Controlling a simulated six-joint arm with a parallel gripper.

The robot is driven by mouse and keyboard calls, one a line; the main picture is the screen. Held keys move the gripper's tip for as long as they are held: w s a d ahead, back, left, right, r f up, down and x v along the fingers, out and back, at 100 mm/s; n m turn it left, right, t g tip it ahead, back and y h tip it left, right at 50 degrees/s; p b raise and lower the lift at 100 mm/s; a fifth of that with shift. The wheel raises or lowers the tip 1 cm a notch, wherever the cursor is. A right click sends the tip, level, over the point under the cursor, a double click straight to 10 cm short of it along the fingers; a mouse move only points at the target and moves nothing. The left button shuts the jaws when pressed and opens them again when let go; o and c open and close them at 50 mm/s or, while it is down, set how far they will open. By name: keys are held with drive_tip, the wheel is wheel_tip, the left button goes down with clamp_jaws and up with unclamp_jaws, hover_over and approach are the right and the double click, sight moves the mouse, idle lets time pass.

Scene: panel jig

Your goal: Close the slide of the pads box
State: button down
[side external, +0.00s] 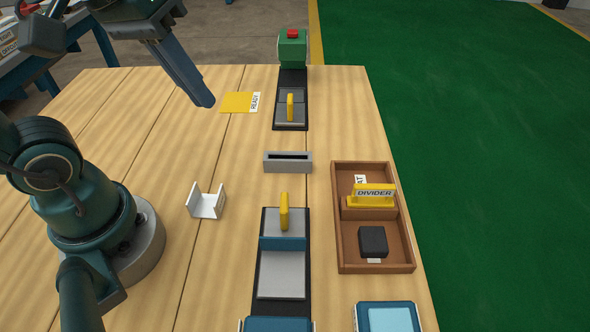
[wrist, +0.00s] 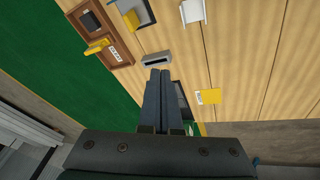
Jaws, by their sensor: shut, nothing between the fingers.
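No label in view names the pads box, so I cannot tell which part it is. A dark track near the front holds a grey plate (side external: 282,275) with a blue crossbar (side external: 283,243) and an upright yellow handle (side external: 284,212). A second dark track at the back holds a grey plate (side external: 291,118) with a yellow handle (side external: 290,106); my fingers partly hide it in the wrist view. My gripper (side external: 207,102) is shut and empty, above the table left of the back track. Its fingers (wrist: 160,72) point toward the grey slotted block in the wrist view.
A green block with a red button (side external: 292,48) ends the back track. The grey slotted block (side external: 288,162) stands between tracks. A white bracket (side external: 207,201) and READY card (side external: 237,102) lie left.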

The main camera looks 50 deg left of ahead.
drive_tip(key=w+d+n+g+h, duration=0.15)
drive_tip(key=w+n+g, duration=0.25)
drive_tip(key=w, duration=0.5)
drive_tip(key=f+g, duration=0.1)
drive_tip(key=f, duration=0.4)
drive_tip(key=w+d+f+g, duration=0.1)
drive_tip(key=f, duration=0.4)
drive_tip(key=d+f+n+g, duration=0.1)
drive_tip(key=f, duration=0.4)
drive_tip(key=shift+w+f+h, duration=0.2)
drive_tip(key=shift+f+h, duration=0.05)
drive_tip(key=shift+h, duration=0.1)
drive_tip(key=shift+s+d+f, duration=0.1)
drive_tip(key=shift+s+d, duration=1.25)
hover_over(281, 263)
